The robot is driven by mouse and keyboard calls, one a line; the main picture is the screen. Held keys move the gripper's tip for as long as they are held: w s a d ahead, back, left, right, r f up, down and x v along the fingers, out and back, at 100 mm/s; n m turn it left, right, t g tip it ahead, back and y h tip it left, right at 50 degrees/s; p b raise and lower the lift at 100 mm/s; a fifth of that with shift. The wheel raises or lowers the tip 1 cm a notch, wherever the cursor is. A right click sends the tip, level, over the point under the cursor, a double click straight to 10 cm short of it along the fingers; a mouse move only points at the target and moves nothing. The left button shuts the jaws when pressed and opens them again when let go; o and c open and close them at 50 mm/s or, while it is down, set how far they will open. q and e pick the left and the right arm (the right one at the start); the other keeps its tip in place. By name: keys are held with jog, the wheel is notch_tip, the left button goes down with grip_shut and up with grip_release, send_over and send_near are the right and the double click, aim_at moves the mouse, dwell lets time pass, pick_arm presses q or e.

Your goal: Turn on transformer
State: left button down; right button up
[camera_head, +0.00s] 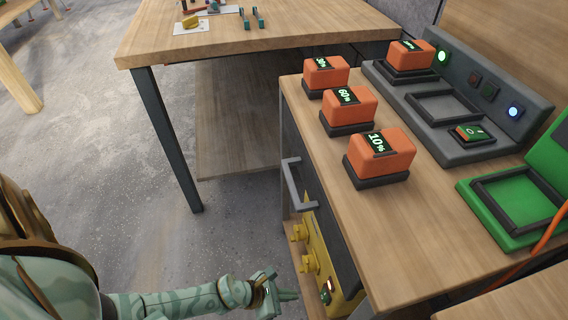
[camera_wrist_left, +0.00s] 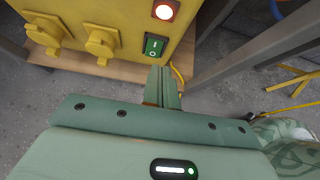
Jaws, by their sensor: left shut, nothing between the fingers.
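The transformer is a yellow box (camera_head: 318,236) low on the side of the workbench, with yellow knobs on its front. In the left wrist view its face (camera_wrist_left: 110,14) fills the top left. A green rocker switch (camera_wrist_left: 155,45) marked I and O sits below a red lamp (camera_wrist_left: 164,11) with a bright white centre. My left gripper (camera_head: 291,296) is shut and empty, pointing at the transformer. In the left wrist view its fingertips (camera_wrist_left: 162,74) are just below the switch; the head view shows a small gap. My right gripper is out of view.
The workbench top (camera_head: 310,130) above holds several orange battery blocks with percent displays, a grey charger (camera_head: 480,150) and a green device (camera_head: 510,215). A grey handle (camera_head: 293,183) juts from the bench side. Another table (camera_head: 270,40) stands behind. Open floor lies left.

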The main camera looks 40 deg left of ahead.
pick_arm(q)
jog(key=shift+s+a+r, duration=0.15)
jog(key=shift+s+r, duration=0.1)
jog(key=shift+r, duration=0.2)
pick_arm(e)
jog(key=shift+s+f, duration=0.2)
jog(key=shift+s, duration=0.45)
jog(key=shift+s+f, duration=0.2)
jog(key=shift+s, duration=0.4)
